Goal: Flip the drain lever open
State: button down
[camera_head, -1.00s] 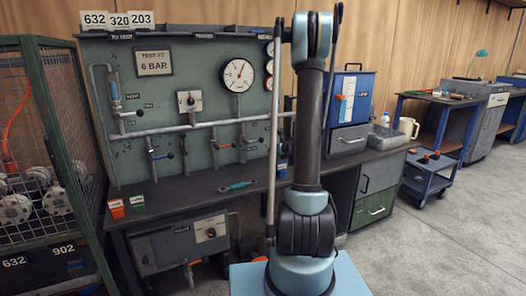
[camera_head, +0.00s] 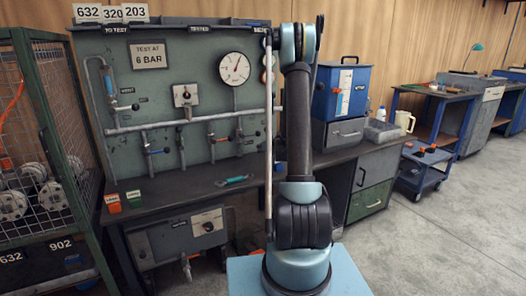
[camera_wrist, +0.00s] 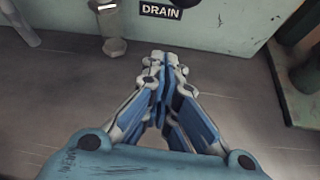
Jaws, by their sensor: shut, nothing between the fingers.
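The black DRAIN label (camera_wrist: 169,11) is on the pale green panel at the top of the wrist view. A metal valve fitting (camera_wrist: 114,45) stands left of the label. My gripper (camera_wrist: 163,60) is shut, its fingertips just below the label and right of the fitting. The lever itself is not clearly seen.
A blue box (camera_head: 343,92) stands to the right. A wire cage (camera_head: 50,130) is at left. Green upright parts (camera_wrist: 303,72) stand right in the wrist view.

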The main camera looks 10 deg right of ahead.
aim_at(250, 135)
jog(key=shift+w+a+f, duration=0.2)
jog(key=shift+w+f, duration=0.1)
jog(key=shift+w, duration=0.15)
jog(key=shift+w+d+r, duration=0.1)
jog(key=shift+w+r, duration=0.05)
jog(key=shift+r, duration=0.85)
jog(key=shift+w+d+r, duration=0.1)
jog(key=shift+w+r, duration=0.05)
jog(key=shift+r, duration=0.85)
jog(key=shift+d+r, duration=0.15)
jog(key=shift+d, duration=0.1)
